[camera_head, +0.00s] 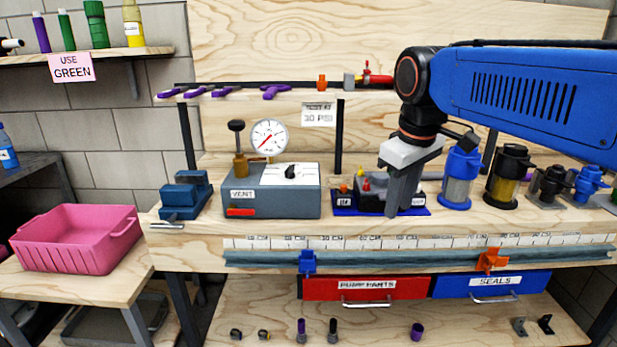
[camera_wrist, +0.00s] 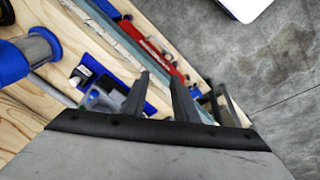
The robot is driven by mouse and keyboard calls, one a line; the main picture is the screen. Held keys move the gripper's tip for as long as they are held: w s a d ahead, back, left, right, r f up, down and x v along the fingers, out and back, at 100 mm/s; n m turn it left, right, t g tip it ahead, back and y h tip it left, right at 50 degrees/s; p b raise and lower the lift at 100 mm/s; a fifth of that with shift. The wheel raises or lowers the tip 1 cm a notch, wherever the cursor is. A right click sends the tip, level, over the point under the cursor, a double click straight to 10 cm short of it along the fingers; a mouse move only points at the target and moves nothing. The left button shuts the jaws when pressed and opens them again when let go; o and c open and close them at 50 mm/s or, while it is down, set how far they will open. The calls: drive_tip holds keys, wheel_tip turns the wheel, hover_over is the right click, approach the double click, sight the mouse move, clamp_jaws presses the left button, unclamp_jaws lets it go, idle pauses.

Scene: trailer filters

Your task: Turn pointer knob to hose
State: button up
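The grey test box (camera_head: 243,200) stands on the bench left of centre, with a "VENT" label and a red lever low on its front. A black pointer knob (camera_head: 291,171) sits on a white plate on the box's top; the plate's markings are too small to read. A round pressure gauge (camera_head: 269,136) rises behind the box. My gripper (camera_head: 393,212) points down well to the right of the box, in front of a small black device on a blue mat. In the wrist view my gripper (camera_wrist: 159,78) has its two fingers apart with nothing between them.
The blue mat (camera_head: 345,211) with the black device lies behind my fingers. Blue and black filter housings (camera_head: 458,185) stand to the right. A blue vise-like block (camera_head: 185,195) stands left of the box. A ruler strip (camera_head: 400,242) runs along the bench front.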

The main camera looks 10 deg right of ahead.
wheel_tip(320, 180, down, 5)
drive_tip(key=w+a+n+h, duration=0.2)
drive_tip(key=n+h, duration=0.3)
drive_tip(key=n, duration=0.2)
drive_tip(key=n+t+h, duration=0.2)
drive_tip(key=n+t, duration=1.2)
drive_tip(key=n, duration=0.4)
approach(286, 173)
drive_tip(key=x, duration=0.9)
drive_tip(key=shift+w+d, duration=0.15)
drive_tip(key=shift+w, duration=0.15)
clamp_jaws()
